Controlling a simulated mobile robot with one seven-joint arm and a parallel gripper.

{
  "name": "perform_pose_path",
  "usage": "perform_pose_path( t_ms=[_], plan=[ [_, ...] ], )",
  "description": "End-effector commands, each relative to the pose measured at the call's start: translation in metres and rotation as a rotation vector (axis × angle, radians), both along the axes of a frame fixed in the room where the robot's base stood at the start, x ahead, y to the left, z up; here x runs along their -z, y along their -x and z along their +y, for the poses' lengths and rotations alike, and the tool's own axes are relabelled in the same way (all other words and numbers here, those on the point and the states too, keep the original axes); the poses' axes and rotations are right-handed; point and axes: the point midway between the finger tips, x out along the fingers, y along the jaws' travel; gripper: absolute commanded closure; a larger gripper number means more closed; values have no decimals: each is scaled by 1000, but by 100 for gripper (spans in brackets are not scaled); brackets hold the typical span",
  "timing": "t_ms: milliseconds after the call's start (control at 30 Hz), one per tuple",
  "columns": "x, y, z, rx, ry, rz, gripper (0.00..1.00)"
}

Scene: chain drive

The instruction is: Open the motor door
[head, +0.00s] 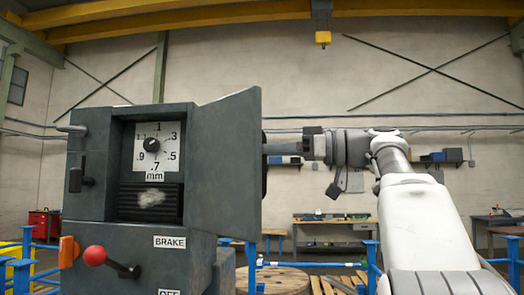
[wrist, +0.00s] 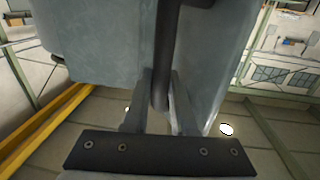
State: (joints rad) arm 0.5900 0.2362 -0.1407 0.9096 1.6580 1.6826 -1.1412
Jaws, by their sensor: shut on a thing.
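A dark grey machine housing has a grey door panel (head: 226,165) on its right side, angled outward from the dial recess. I cannot tell for certain that this panel is the motor door. A dark bar handle (wrist: 166,50) shows in the wrist view. My gripper (head: 272,148) reaches in from the right at the panel's outer side. In the wrist view my gripper (wrist: 160,88) is shut on the handle, with one finger on each side of it. In the head view the panel edge mostly hides the handle and fingertips.
The housing carries a white dial (head: 155,146), a red-knobbed brake lever (head: 95,255) and an orange block (head: 68,252). Blue railings (head: 310,264) and a wooden reel (head: 275,279) stand beyond. A workbench (head: 332,218) is by the far wall. The space around my forearm looks clear.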

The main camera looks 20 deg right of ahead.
Motion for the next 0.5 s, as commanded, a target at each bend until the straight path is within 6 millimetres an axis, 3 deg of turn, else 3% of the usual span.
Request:
perform_pose_path(
  t_ms=[200,233,300,400,500],
  plan=[
    [1,-1,0,0,1,3,100],
    [1,-1,0,0,0,2,72],
    [1,-1,0,0,0,2,59],
    [1,-1,0,0,0,1,46],
    [0,0,0,0,0,1,46]
  ],
)
